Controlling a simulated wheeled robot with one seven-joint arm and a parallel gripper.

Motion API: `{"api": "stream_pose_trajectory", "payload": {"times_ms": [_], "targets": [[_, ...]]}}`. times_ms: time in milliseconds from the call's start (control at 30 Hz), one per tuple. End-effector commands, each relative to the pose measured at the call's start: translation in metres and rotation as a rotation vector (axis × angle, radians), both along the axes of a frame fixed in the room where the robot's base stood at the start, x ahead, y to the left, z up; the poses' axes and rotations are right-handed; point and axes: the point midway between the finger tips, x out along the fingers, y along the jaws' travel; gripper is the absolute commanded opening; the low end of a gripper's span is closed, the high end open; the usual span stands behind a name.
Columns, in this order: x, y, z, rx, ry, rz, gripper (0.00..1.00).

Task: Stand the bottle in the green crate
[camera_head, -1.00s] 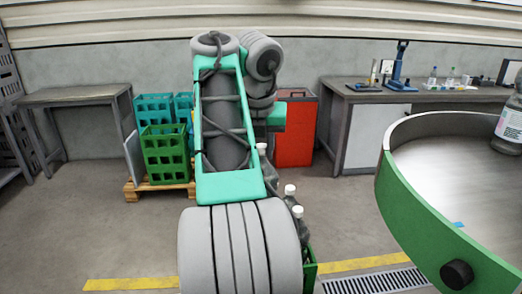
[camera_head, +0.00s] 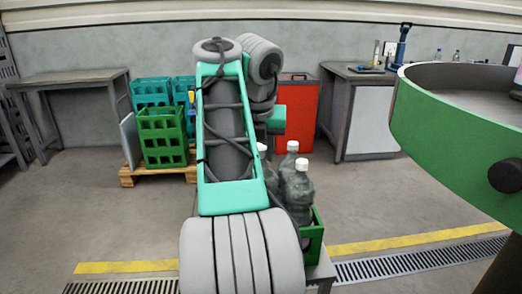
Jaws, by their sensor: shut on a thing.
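A clear bottle with a white cap (camera_head: 268,170) shows just right of my arm, its lower part hidden. It keeps its place against the arm, beside two white-capped bottles (camera_head: 299,190) that stand upright in a green crate (camera_head: 314,236). Only the right side of this crate shows; my arm hides the rest. Another green crate (camera_head: 164,140) sits on a wooden pallet at the back left. My gripper is hidden behind my arm, so I cannot see its jaws or whether the bottle touches the crate.
The near crate rests on a low grey support (camera_head: 322,270). A green-rimmed round table (camera_head: 450,135) stands close on the right. Blue crates, a red bin (camera_head: 296,115) and a workbench (camera_head: 372,110) are at the back.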

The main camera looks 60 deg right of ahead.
Motion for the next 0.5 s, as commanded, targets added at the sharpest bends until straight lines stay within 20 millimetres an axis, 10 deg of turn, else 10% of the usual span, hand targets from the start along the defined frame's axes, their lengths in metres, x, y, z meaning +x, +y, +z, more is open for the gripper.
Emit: {"api": "stream_pose_trajectory", "payload": {"times_ms": [500], "targets": [[-0.0003, 0.0, -0.0121, -0.007, -0.005, 0.0, 0.0]]}}
